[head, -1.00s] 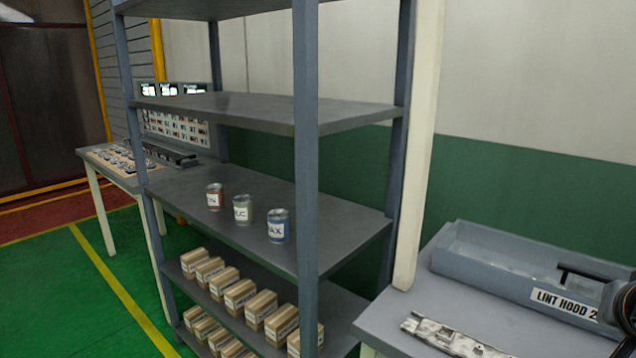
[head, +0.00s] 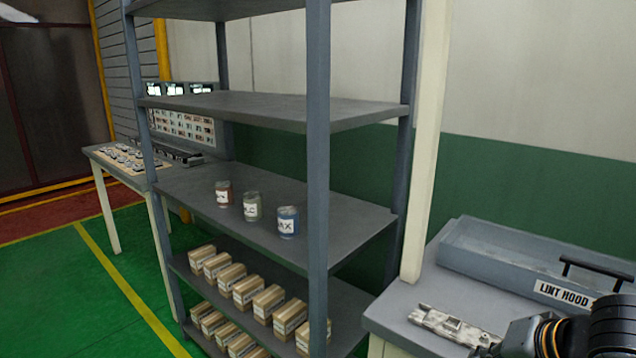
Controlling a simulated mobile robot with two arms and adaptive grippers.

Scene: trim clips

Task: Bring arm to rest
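My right arm (head: 575,335) shows at the lower right corner of the head view, dark with a yellowish band. It is in front of the grey bench, near a flat whitish trim piece (head: 455,327). No gripper fingers can be made out, so whether a gripper is open or shut cannot be seen. My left arm and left gripper are not in the view.
A grey shelf rack (head: 318,180) stands in the middle, with three labelled cans (head: 252,207) and several cardboard boxes (head: 268,302). A bin marked LINT HOOD (head: 500,258) sits on the bench (head: 400,308) at right. A table with small parts (head: 122,158) stands at left. Green floor (head: 70,300) is clear.

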